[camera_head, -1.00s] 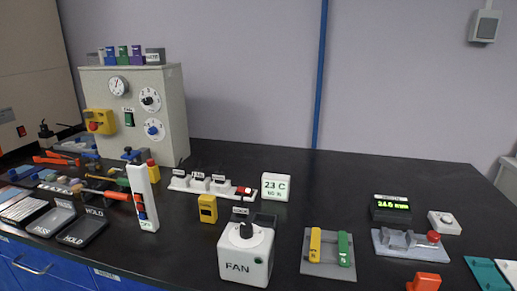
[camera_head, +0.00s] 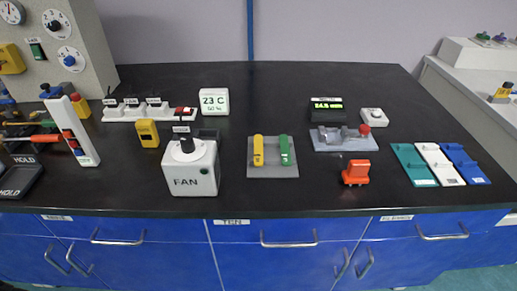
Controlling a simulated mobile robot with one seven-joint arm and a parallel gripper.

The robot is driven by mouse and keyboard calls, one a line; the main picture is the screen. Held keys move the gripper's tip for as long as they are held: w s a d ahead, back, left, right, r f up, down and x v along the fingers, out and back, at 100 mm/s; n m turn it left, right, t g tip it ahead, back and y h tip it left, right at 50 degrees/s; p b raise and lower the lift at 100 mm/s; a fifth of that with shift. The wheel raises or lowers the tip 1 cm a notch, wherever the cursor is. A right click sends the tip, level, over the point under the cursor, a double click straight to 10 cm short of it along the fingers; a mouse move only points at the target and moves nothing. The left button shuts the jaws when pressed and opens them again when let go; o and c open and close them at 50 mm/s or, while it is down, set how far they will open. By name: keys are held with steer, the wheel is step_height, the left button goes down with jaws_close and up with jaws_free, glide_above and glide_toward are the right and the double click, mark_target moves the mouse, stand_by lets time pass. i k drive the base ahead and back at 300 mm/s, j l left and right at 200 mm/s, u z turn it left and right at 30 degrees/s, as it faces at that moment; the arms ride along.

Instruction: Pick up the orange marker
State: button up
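No orange object here can be clearly made out as a marker. In the head view, an orange rod-like piece (camera_head: 45,138) lies at the far left, partly behind the white upright switch strip (camera_head: 80,130). A chunky orange object (camera_head: 356,172) sits near the front edge at right of centre, on the black bench (camera_head: 300,195). Its shape looks more like a block on a base than a pen. My gripper is not in view.
The white FAN box (camera_head: 193,175) stands near the front edge. A grey plate (camera_head: 272,172) holds yellow and green pieces. A grey fixture (camera_head: 335,142) is behind the orange block. Teal, white and blue plates (camera_head: 440,165) lie at right. The bench's back middle is clear.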

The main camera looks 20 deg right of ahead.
mark_target(357, 170)
steer(key=l+z, duration=0.1)
steer(key=z, duration=0.25)
steer(key=i+z, duration=0.1)
steer(key=z, duration=0.25)
steer(key=i+l+z, duration=0.1)
steer(key=z, duration=0.25)
